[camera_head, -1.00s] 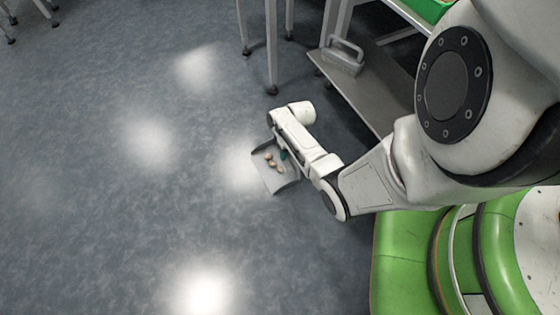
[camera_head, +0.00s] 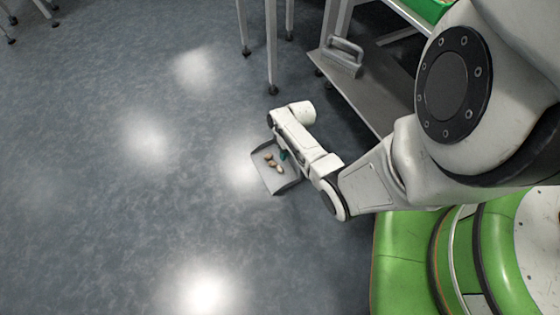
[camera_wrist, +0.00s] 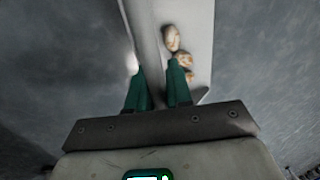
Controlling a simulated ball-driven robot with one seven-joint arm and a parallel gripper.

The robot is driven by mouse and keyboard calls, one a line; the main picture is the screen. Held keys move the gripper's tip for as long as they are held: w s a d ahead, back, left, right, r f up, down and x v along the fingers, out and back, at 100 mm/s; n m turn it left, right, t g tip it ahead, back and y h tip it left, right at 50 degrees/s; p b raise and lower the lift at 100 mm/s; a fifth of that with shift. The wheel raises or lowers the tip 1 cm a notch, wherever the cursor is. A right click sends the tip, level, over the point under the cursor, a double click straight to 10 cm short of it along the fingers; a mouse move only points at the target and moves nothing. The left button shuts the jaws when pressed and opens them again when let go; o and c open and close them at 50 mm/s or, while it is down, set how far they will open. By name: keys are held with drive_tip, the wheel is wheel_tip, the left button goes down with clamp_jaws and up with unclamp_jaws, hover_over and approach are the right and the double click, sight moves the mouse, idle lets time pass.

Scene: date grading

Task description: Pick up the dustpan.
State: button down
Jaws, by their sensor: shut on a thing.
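The grey dustpan (camera_head: 272,183) is below the end of my arm, near the floor, in the head view. Several small brown and pale pieces (camera_head: 270,160) lie in it. In the wrist view the dustpan (camera_wrist: 197,28) runs up from between my teal fingers, with a few pieces (camera_wrist: 172,38) on its right part. My gripper (camera_wrist: 157,82) is shut on a thin upright part of the dustpan, one finger on each side. In the head view only a little teal of my gripper (camera_head: 283,155) shows. I cannot tell whether the dustpan touches the floor.
A grey low shelf (camera_head: 372,98) with a grey handled object (camera_head: 343,58) on it stands behind my arm. Thin table legs (camera_head: 271,50) stand at the back. A green tray (camera_head: 432,8) is at the top right. The floor (camera_head: 100,200) to the left is clear.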

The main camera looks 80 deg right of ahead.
drive_tip(key=shift+r, duration=0.15)
drive_tip(key=shift+r+p, duration=0.55)
drive_tip(key=shift+r, duration=0.05)
wheel_tip(320, 180, up, 2)
drive_tip(key=shift+r+p, duration=0.15)
drive_tip(key=shift+p, duration=0.6)
drive_tip(key=s+a+r+p, duration=0.1)
drive_tip(key=s+r+p, duration=0.9)
drive_tip(key=s, duration=0.4)
wheel_tip(320, 180, up, 10)
drive_tip(key=d+t+y+p, duration=0.1)
drive_tip(key=t+p, duration=0.1)
drive_tip(key=p, duration=0.7)
drive_tip(key=shift+y, duration=0.4)
